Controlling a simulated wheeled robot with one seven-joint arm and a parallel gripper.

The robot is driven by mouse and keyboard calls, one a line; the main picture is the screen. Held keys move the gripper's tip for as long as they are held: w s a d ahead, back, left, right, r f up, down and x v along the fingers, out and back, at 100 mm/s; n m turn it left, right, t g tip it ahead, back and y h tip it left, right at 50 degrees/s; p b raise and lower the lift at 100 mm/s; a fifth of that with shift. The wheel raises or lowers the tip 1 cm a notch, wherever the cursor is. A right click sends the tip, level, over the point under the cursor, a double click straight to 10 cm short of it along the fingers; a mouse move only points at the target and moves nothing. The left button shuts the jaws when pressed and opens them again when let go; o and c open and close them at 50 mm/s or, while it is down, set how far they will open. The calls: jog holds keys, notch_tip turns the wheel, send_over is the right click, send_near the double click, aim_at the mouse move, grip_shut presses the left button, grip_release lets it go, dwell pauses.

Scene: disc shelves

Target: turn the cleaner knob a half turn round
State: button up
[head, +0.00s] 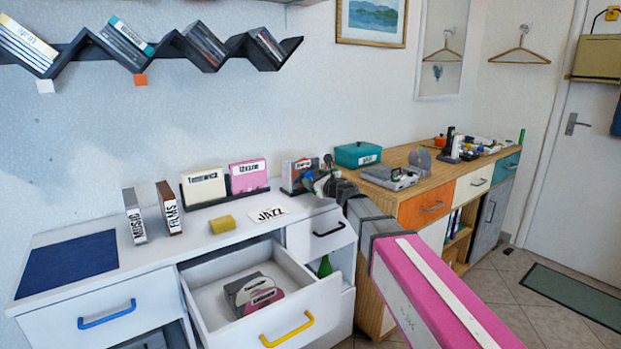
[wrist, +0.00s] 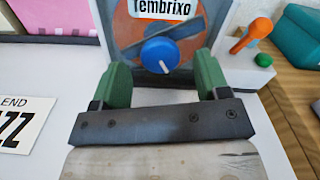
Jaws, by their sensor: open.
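The cleaner (wrist: 107,30) is a grey upright box with a label reading "fembrixa" and a disc-like face. Its blue round knob (wrist: 158,54) has a white mark pointing down and slightly right. My gripper (wrist: 161,64) is open, its green fingers on either side of the knob's lower part with gaps visible; I cannot tell whether the tips reach level with it. In the head view the cleaner (head: 297,176) stands on the white counter, partly hidden by my gripper (head: 325,180), and the knob is not clear.
An orange lever (wrist: 252,35) and green button (wrist: 263,60) sit right of the knob. The JAZZ card (head: 268,214) and yellow sponge (head: 222,224) lie on the counter. The drawer (head: 300,305) below is open. A teal box (head: 358,154) stands on the wooden cabinet.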

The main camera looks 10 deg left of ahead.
aim_at(310, 176)
jog(key=shift+x, duration=1.5)
jog(key=c, duration=0.9)
jog(key=shift+c, duration=0.2)
jog(key=shift+m, duration=3)
